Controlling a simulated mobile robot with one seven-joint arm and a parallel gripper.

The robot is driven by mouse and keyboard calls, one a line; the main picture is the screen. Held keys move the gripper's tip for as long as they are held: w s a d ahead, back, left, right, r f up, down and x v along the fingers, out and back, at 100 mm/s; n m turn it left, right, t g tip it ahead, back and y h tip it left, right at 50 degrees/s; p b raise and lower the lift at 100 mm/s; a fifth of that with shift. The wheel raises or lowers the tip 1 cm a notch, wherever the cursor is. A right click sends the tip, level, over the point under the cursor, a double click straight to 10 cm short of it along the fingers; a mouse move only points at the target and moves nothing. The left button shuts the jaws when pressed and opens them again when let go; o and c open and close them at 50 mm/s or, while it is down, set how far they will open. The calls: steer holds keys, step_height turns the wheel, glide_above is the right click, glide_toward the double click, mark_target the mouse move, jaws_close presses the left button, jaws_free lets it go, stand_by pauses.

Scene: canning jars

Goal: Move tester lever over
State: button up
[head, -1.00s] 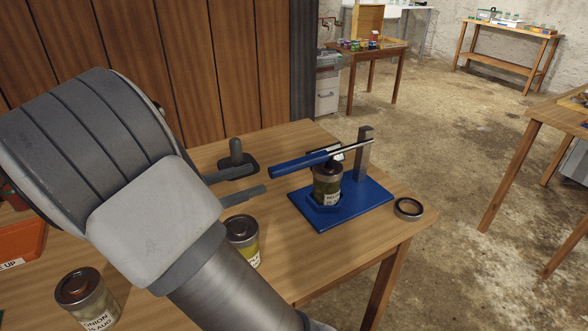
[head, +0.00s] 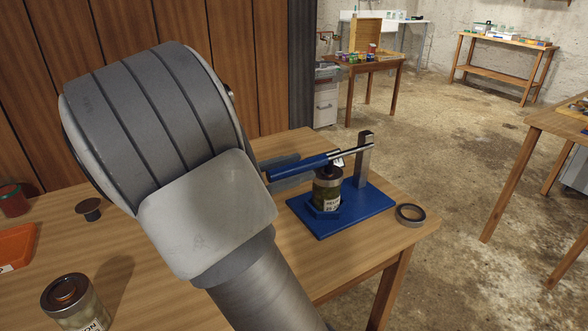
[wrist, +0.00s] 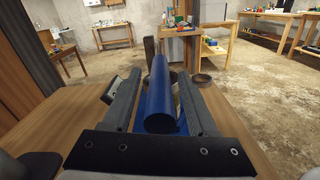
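The tester (head: 366,205) has a blue base, a grey upright post and a lever with a blue handle (head: 300,166). The lever lies roughly level across a labelled jar (head: 327,190) standing in the base. In the wrist view the handle (wrist: 158,98) runs lengthwise between the fingers of my gripper (wrist: 160,76). The gripper is open, with narrow gaps seen on both sides of the handle. In the head view my gripper's fingers (head: 284,172) are beside the handle's near end, partly hidden by my arm.
A dark metal ring (head: 410,213) lies right of the tester near the table (head: 345,248) edge. My arm covers the middle of the table.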

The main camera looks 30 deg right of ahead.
jaws_close()
stand_by(1.2)
